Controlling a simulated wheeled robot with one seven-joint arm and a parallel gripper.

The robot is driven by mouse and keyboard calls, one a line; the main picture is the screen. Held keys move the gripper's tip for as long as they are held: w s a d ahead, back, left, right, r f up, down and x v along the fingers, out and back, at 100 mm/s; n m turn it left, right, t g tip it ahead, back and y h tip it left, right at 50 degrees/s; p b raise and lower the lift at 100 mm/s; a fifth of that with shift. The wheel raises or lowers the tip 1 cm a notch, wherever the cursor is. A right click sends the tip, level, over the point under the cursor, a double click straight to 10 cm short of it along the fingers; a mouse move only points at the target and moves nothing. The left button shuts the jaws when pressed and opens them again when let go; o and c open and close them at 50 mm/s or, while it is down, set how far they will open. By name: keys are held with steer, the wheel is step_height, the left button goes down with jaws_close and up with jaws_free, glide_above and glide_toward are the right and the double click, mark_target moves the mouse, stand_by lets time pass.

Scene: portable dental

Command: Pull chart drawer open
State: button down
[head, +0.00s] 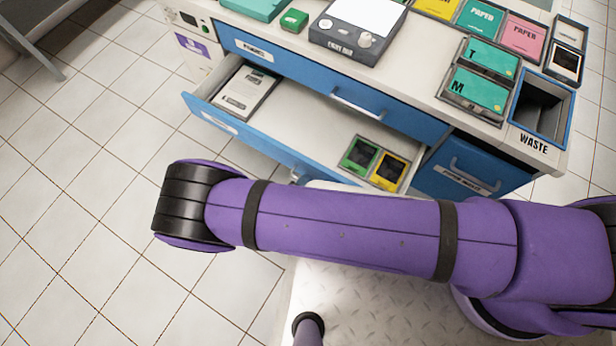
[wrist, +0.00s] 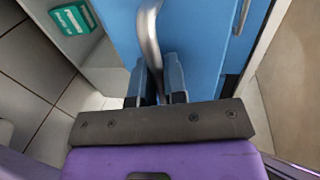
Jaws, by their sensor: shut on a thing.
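A blue-fronted drawer (head: 310,120) of the cabinet stands pulled out in the head view, its white inside showing. It holds a white booklet-like item (head: 246,92) at the left and a green and a yellow box (head: 374,163) at the right. Its label is too small to read. In the wrist view, my gripper (wrist: 155,78) is shut on a curved metal handle (wrist: 149,35) in front of a blue panel (wrist: 195,35). In the head view my purple arm crosses in front of the drawer and hides most of the gripper and that handle.
Above is a shut blue drawer (head: 330,80) with its own handle. At the right is another shut blue front (head: 465,172). The cabinet top carries a grey device (head: 357,30), paper boxes and a waste bin (head: 541,105). Tiled floor (head: 90,200) at the left is clear.

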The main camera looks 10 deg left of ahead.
steer(key=c, duration=1.2)
jaws_free()
steer(key=v, duration=1)
steer(key=shift+s+a, duration=0.15)
steer(key=shift+s, duration=0.2)
